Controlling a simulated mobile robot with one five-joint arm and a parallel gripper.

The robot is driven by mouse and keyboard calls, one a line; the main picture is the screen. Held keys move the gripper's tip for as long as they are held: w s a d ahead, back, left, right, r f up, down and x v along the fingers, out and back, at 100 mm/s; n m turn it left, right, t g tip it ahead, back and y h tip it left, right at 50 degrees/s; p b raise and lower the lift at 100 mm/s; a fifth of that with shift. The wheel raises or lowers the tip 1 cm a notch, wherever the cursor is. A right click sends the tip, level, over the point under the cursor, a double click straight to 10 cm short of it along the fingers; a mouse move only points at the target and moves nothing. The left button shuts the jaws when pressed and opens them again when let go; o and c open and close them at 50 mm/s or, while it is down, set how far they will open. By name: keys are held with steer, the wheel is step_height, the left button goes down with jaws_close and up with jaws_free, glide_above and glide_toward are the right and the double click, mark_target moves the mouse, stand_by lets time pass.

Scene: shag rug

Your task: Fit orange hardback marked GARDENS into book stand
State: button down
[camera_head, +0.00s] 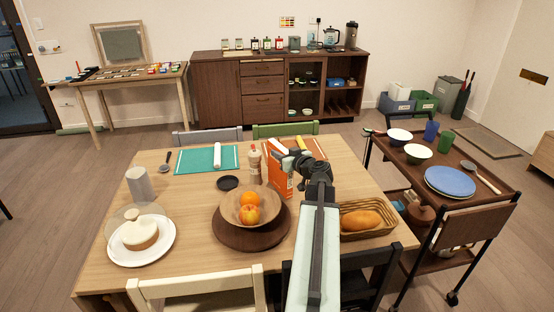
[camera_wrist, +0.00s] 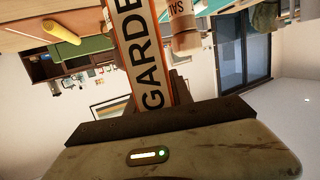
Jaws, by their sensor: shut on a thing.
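The orange hardback (camera_head: 279,176) stands upright over the middle of the dining table, held in my gripper (camera_head: 294,164). In the wrist view its white, orange-edged spine (camera_wrist: 137,45) shows the letters GARDE; the rest of the word is out of view. My gripper (camera_wrist: 150,108) is shut on the book there. Whether the book's lower edge touches the table is hidden behind the fruit bowl. I cannot make out a book stand in either view.
A wooden fruit bowl (camera_head: 233,207) stands just in front of the book, and a bottle (camera_head: 255,165) stands left of it. A bread basket (camera_head: 348,207) is at the right. A teal mat (camera_head: 194,161) lies back left. A trolley (camera_head: 447,207) stands right of the table.

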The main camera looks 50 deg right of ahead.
steer(key=shift+w+a+f, duration=0.35)
steer(key=shift+w+a, duration=0.05)
steer(key=shift+w, duration=0.1)
steer(key=c, duration=1.1)
jaws_free()
steer(key=shift+r, duration=0.1)
